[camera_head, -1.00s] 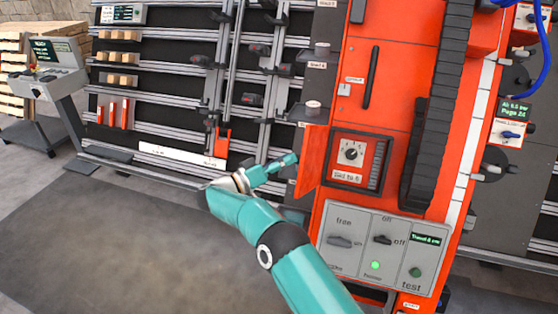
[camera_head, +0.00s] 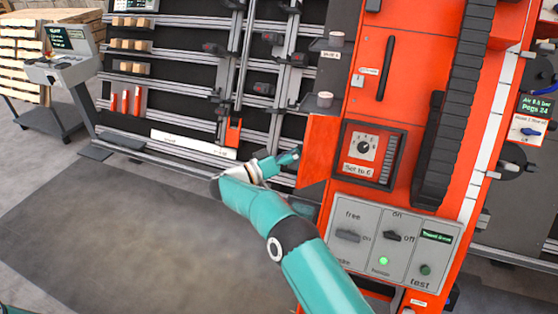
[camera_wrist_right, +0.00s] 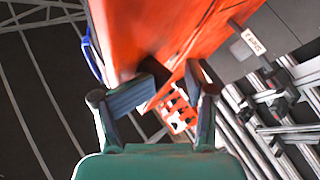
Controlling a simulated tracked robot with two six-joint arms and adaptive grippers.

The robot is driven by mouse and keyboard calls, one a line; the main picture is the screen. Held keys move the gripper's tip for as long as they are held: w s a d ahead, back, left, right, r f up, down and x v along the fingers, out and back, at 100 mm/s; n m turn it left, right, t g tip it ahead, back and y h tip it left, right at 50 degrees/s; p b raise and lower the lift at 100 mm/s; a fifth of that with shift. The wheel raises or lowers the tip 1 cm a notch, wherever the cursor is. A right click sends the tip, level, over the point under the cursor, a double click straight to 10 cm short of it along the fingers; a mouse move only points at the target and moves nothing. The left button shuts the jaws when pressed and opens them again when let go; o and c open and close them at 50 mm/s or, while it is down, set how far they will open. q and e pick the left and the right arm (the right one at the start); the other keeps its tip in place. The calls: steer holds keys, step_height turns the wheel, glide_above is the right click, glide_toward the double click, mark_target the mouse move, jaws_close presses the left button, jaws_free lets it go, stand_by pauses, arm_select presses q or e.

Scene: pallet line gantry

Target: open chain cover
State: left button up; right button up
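The tall orange machine (camera_head: 420,50) stands right of centre in the head view. Its front has a long black vertical handle (camera_head: 385,68) with a small label beside it, too small to read. A small orange door (camera_head: 319,148) stands swung out to the left of a dial panel (camera_head: 371,156). I cannot tell which panel is the chain cover. My right gripper (camera_head: 289,158) is just left of the door's free edge. In the right wrist view its fingers (camera_wrist_right: 176,72) are apart, with an orange panel (camera_wrist_right: 165,30) beyond them; contact is unclear. My left gripper is not in view.
A switch panel (camera_head: 393,240) with a lit green lamp is below the dial. A black cable chain (camera_head: 455,110) runs down the machine's right side. A rail rack (camera_head: 185,85) stands behind. A console (camera_head: 65,60) is far left. The dark floor mat (camera_head: 120,225) is clear.

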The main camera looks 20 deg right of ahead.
steer(key=s+a+f, duration=0.1)
steer(key=a, duration=1)
steer(key=shift+s+f, duration=0.2)
steer(key=shift+s, duration=0.1)
steer(key=shift+w, duration=0.1)
